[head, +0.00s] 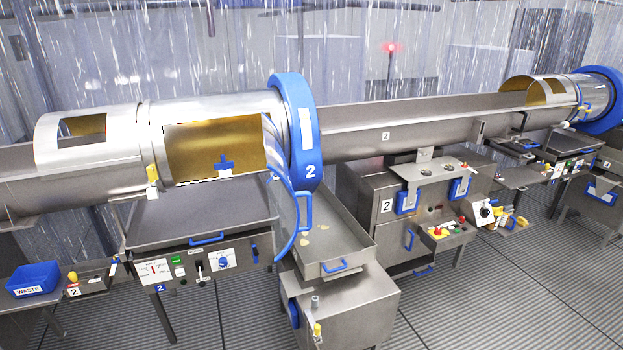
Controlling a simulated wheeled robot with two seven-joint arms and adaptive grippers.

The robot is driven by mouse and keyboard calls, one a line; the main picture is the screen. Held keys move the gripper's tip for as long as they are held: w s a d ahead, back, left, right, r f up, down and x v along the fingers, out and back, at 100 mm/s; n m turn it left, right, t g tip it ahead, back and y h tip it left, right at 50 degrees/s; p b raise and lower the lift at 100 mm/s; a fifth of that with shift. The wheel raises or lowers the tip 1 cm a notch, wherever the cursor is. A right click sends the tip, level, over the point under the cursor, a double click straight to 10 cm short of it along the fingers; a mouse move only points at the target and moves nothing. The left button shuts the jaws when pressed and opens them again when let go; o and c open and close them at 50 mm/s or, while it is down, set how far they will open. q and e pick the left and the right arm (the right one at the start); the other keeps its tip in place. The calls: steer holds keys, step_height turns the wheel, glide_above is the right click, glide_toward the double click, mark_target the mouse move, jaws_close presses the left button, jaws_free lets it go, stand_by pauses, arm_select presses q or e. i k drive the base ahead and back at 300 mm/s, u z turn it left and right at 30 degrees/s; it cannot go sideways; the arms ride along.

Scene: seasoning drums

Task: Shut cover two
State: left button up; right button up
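The drum (200,107) marked 2 lies across the left half of the head view, a shiny metal cylinder. A thick blue ring (308,108) with a white "2" is at its right end. Below and in front of the ring hangs a clear curved cover (283,205) with a blue edge and a blue handle (305,210). The cover stands open, swung outward, apart from most of the drum mouth. Through the opening the golden inside (205,147) and a blue cross-shaped part (225,163) show. Neither of my grippers is in view.
A steel tray (345,250) stands below the cover, with small pale bits in it. A control panel (190,265) and blue waste bin (33,280) are at left. Cabinet 2 (385,206) is right of centre. Another drum (590,95) is far right. Grated floor (500,300) is open in front.

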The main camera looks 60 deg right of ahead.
mark_target(286, 177)
steer(key=z, duration=0.05)
steer(key=k, duration=0.05)
steer(key=z, duration=1.25)
